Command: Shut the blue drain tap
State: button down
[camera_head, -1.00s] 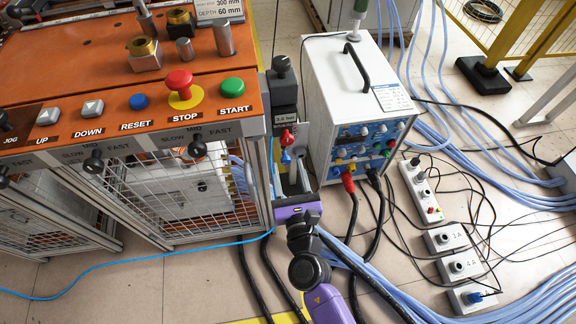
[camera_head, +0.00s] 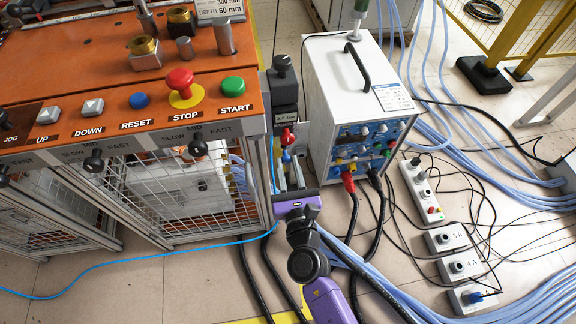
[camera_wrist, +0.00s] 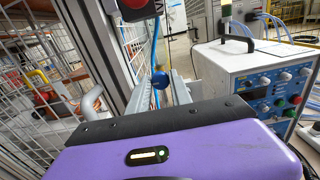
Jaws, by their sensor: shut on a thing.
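The blue drain tap (camera_head: 286,156) is on the regulator unit at the right side of the orange-topped machine, just below a red tap (camera_head: 287,137). My purple-bodied gripper (camera_head: 289,168) reaches up to it from below. Its two pale fingers stand on either side of the blue tap and are shut on it. In the wrist view the blue tap (camera_wrist: 160,80) shows as a small round blue knob between the fingers (camera_wrist: 160,92). The fingers partly cover the tap, so its exact angle is hard to tell.
The machine's control panel (camera_head: 150,120) and mesh guard (camera_head: 185,195) stand close on the left. Black cables and pale blue hoses (camera_head: 400,290) run across the floor around my arm.

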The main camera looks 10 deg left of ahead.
jog(key=shift+f, duration=0.1)
jog(key=m+b, duration=0.2)
jog(key=m, duration=0.1)
jog(key=shift+m, duration=0.4)
jog(key=m+b, duration=0.2)
jog(key=m, duration=0.2)
jog(key=shift+d+f+m, duration=0.1)
jog(key=shift+m, duration=0.2)
jog(key=m+b, duration=0.2)
jog(key=m, duration=0.2)
jog(key=shift+m+b, duration=0.3)
jog(key=m+b, duration=0.2)
jog(key=m, duration=0.2)
jog(key=shift+d+m, duration=0.1)
jog(key=shift+m, duration=0.2)
jog(key=c, duration=1.2)
grip_release()
